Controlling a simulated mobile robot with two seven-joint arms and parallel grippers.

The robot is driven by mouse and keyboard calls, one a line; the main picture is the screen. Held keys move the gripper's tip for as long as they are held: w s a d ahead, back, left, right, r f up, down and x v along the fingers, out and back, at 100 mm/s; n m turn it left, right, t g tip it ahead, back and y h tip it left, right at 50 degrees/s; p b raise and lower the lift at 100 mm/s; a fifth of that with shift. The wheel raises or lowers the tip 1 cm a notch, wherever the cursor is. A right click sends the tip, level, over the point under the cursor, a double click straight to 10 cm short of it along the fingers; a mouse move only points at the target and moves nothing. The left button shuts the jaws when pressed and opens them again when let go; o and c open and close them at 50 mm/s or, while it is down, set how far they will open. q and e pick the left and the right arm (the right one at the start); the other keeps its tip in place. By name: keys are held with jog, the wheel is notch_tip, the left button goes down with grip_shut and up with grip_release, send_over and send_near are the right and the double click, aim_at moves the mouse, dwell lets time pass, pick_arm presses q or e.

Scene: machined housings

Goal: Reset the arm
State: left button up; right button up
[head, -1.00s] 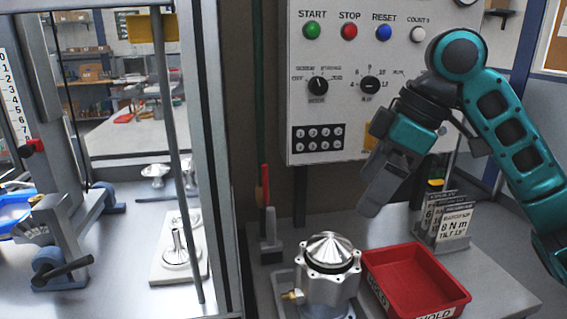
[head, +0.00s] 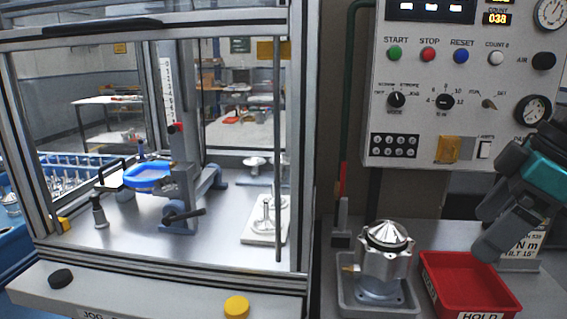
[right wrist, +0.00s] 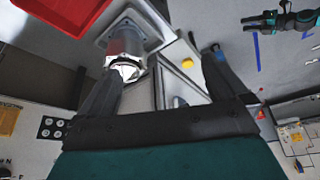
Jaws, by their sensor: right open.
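My right gripper (head: 488,232) is open and empty in the head view, at the right, in front of the control panel's lower right and above the red bin (head: 468,284). In the right wrist view its two dark fingers (right wrist: 163,62) stand wide apart with nothing held between them. A machined metal housing (head: 385,262) with a cone-shaped top stands in a grey tray, left of the gripper and apart from it. The housing (right wrist: 125,50) also shows beyond the fingers in the wrist view. A teal and dark arm (right wrist: 287,22), seemingly my left, shows small there; its jaws are unclear.
The control panel (head: 440,120) with buttons and dials stands behind the bench. A sign (head: 526,246) stands behind the red bin, partly hidden by my gripper. A framed press station (head: 180,235) fills the left, with a blue crate (head: 75,175) beyond its left post.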

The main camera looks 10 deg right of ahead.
jog(key=a+f+m, duration=0.1)
jog(key=a+f, duration=0.4)
jog(key=f, duration=0.6)
jog(key=a+f+m, duration=0.1)
jog(key=a+f, duration=0.3)
jog(key=f, duration=0.7)
jog(key=s+a+f+m+h, duration=0.25)
jog(key=s+f+m, duration=0.35)
jog(key=s+f, duration=0.7)
jog(key=w+a+f+n+t+y, duration=0.1)
jog(key=w+a+f+t, duration=0.1)
jog(key=w+f+t, duration=0.3)
jog(key=shift+w+f+t, duration=0.3)
jog(key=shift+f+t, duration=0.7)
jog(key=shift+t, duration=0.4)
